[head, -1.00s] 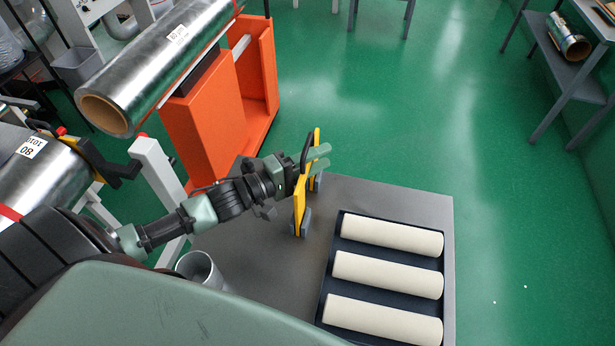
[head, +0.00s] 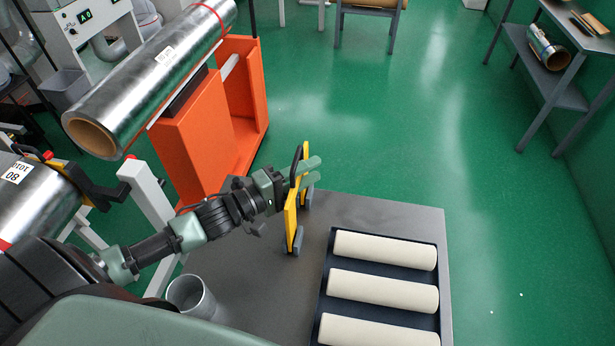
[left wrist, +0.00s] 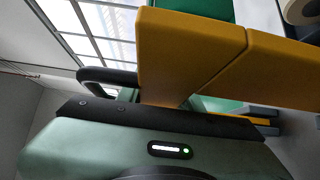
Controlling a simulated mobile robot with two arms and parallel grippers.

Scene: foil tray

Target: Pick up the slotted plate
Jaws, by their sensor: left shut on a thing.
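The slotted plate (head: 291,220) is yellow, with a black handle loop and dark grey feet. It stands upright near the back left of the dark table, left of the tray. My left gripper (head: 307,169) is shut on its upper part, with the pale green fingertips showing past it on the right. In the left wrist view the yellow plate (left wrist: 190,50) fills the upper middle, split by a narrow dark line, with the black handle to its left. Whether its feet touch the table is hard to tell. My right gripper is not in view.
A dark tray (head: 330,262) with cream rolls (head: 384,250) lies right of the plate on the table (head: 410,214). A grey metal cup (head: 190,297) stands at the front left. An orange stand (head: 196,140) with a foil roll (head: 150,80) is behind left.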

